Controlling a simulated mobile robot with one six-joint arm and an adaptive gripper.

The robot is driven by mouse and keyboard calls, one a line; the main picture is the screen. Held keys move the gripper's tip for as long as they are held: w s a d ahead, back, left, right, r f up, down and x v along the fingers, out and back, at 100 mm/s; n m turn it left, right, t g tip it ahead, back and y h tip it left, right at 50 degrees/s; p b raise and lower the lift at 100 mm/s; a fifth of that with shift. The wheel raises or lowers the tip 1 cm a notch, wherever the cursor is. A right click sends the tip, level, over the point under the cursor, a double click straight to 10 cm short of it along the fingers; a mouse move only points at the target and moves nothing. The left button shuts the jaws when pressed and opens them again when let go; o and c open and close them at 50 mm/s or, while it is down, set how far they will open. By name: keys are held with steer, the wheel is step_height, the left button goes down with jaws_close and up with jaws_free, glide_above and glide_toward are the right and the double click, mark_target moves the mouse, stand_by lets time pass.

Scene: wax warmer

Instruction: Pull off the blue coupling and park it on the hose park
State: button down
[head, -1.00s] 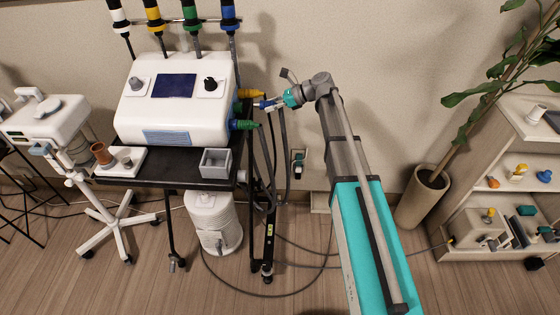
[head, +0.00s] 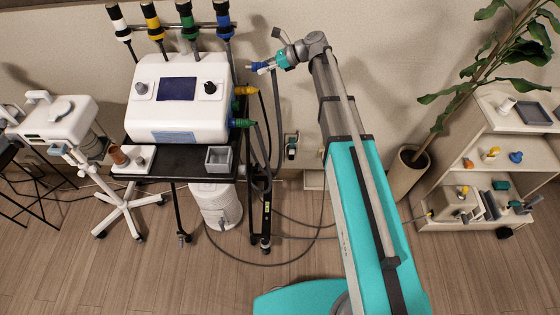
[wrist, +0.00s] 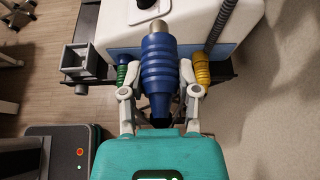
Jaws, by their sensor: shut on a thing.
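The blue coupling (head: 259,66) is in my gripper (head: 273,65), apart from the right side of the white machine (head: 177,98). In the wrist view the ribbed blue coupling (wrist: 158,62) lies between the two grey fingers of my gripper (wrist: 160,90), its metal end pointing away from me toward the machine. A dark hose (head: 277,105) hangs down below my gripper. A yellow coupling (head: 245,91) and a green coupling (head: 243,123) sit on the machine's right side. I cannot tell for sure which part is the hose park.
A rail above the machine carries several banded black pieces, one blue (head: 223,25). A grey square cup (head: 219,158) stands on the black cart top (head: 180,163). A potted plant (head: 408,172) and a shelf (head: 478,150) stand at right. The wall between is clear.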

step_height(320, 180, up, 10)
steer(key=p, duration=0.8)
steer(key=shift+f, duration=0.2)
steer(key=shift+s+f, duration=0.1)
